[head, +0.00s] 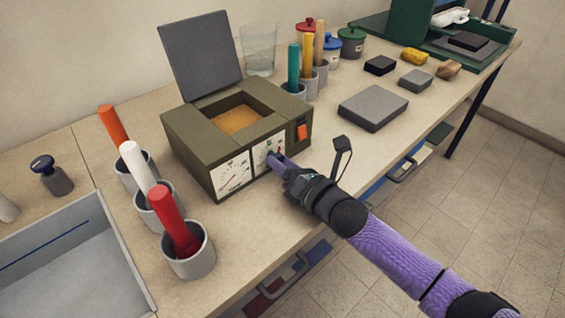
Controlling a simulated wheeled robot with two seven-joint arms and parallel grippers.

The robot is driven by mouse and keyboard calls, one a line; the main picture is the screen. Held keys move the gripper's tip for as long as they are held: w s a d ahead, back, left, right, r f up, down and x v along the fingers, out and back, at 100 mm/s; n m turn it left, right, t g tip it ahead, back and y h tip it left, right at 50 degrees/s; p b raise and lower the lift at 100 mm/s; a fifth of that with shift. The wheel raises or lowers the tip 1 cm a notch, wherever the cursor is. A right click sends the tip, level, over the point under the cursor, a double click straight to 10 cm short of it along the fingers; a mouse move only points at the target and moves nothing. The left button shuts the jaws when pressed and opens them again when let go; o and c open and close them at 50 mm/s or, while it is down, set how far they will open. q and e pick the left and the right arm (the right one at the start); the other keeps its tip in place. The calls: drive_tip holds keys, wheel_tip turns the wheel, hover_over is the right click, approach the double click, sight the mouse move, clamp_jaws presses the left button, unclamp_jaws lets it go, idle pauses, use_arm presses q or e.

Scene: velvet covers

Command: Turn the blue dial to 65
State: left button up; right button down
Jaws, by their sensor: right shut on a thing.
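An olive-green box (190,143) with a raised grey lid stands on the bench. Its front carries two white scale faces. The left scale face (234,175) has a red pointer. The right scale face (266,148) is partly covered by my right gripper (276,159). That gripper reaches in from the lower right and is shut at the right face, on what appears to be the blue dial. The dial itself is mostly hidden behind the fingers, and I cannot read its setting. My left gripper is not in view.
Cups with an orange, a white and a red rod (173,220) stand left of the box. A grey tray (130,260) lies at the lower left. Coloured rods in cups and lidded jars stand behind. A grey block (373,107) lies to the right. Bench in front of the box is clear.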

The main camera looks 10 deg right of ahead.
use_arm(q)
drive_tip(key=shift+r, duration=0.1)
use_arm(e)
drive_tip(key=shift+m+p, duration=0.35)
drive_tip(key=shift+m, duration=0.55)
drive_tip(key=m+p, duration=0.1)
drive_tip(key=m, duration=0.3)
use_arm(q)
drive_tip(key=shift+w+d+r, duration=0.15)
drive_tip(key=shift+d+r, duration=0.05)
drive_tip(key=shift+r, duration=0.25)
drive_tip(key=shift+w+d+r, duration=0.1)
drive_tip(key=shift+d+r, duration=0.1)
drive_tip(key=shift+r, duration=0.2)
use_arm(e)
drive_tip(key=shift+m, duration=0.5)
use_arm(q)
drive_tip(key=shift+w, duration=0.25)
use_arm(e)
drive_tip(key=shift+c, duration=1.4)
unclamp_jaws()
